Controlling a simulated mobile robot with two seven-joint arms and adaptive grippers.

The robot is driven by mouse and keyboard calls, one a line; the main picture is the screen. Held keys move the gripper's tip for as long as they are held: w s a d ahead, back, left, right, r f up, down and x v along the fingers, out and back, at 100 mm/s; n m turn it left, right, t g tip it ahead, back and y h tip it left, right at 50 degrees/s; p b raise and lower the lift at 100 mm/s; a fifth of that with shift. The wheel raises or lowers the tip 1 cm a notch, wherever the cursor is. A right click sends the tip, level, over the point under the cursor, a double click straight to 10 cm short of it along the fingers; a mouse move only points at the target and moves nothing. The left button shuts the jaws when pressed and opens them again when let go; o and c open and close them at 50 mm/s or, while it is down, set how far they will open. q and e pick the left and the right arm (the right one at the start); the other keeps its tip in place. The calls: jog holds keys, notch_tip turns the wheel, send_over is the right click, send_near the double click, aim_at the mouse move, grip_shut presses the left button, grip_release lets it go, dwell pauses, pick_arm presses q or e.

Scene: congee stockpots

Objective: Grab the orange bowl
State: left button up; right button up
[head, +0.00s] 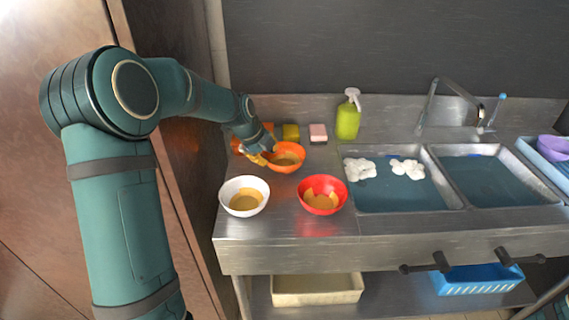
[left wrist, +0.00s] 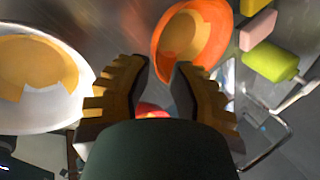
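The orange bowl (head: 290,167) stands at the back left of the steel counter with brownish-yellow contents. My left gripper (head: 264,156) is at the bowl's left rim and covers part of it. In the left wrist view, its two ridged yellow-and-dark fingers (left wrist: 160,66) are spread apart. The orange bowl (left wrist: 213,45) lies just beyond the fingertips, and its near left rim shows in the gap between them. I cannot tell whether a finger touches the bowl. My right gripper is not in view.
A white bowl (head: 229,195) and a red bowl (head: 323,183) stand in front. Sponges (head: 318,133) and a green soap bottle (head: 347,122) are behind. Right are two water-filled sinks (head: 400,197) and a faucet (head: 430,103). A wooden panel (head: 45,190) borders the left.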

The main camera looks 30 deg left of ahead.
aim_at(277, 171)
pick_arm(q)
jog(key=b+x, duration=0.1)
jog(key=x, duration=0.8)
jog(key=shift+f, duration=0.15)
jog(key=shift+s, duration=0.1)
grip_shut()
